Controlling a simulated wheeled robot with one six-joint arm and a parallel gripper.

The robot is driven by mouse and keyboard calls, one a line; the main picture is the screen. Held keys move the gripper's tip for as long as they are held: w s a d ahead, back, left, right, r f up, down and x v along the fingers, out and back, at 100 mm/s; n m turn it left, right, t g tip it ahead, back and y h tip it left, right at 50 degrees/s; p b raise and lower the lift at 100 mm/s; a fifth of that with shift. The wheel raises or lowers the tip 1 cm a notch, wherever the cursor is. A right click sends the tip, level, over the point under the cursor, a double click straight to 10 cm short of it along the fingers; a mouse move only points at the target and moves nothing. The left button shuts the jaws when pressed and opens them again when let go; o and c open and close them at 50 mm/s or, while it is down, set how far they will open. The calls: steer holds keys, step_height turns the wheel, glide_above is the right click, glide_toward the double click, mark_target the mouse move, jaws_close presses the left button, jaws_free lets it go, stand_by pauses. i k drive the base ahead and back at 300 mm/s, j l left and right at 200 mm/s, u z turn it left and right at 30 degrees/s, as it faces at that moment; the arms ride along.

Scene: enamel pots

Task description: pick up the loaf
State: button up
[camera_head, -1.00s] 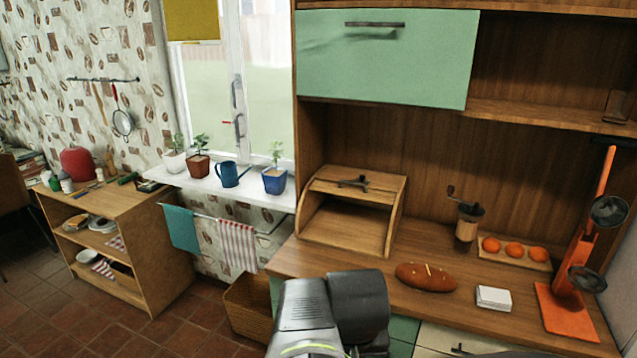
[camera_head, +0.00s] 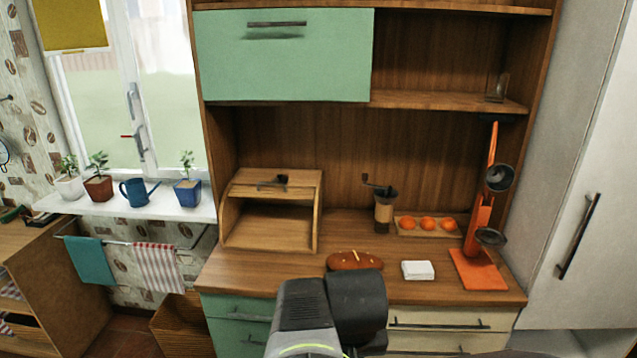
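The loaf (camera_head: 354,260) is brown and oblong with pale score marks on top. It lies on the wooden counter (camera_head: 300,274) of the hutch, just right of the open bread box. Part of my arm shows at the bottom centre, in front of the loaf, and covers some of its lower edge. My gripper's fingers are not visible in this view.
An open wooden bread box (camera_head: 232,219) stands left of the loaf. To the right are a white block (camera_head: 418,270), a coffee grinder (camera_head: 383,212), a tray with orange items (camera_head: 427,223) and an orange stand (camera_head: 480,268). A shelf and green cabinet (camera_head: 285,55) hang above.

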mark_target(341, 260)
steer(key=z, duration=0.4)
steer(key=i+j, duration=0.2)
steer(key=j, duration=0.15)
steer(key=i+j, duration=0.2)
steer(key=j, duration=0.15)
steer(key=i+j, duration=0.2)
steer(key=j, duration=0.2)
steer(key=i+j, duration=0.2)
steer(key=j, duration=0.15)
steer(key=i+j, duration=0.2)
steer(key=j, duration=0.15)
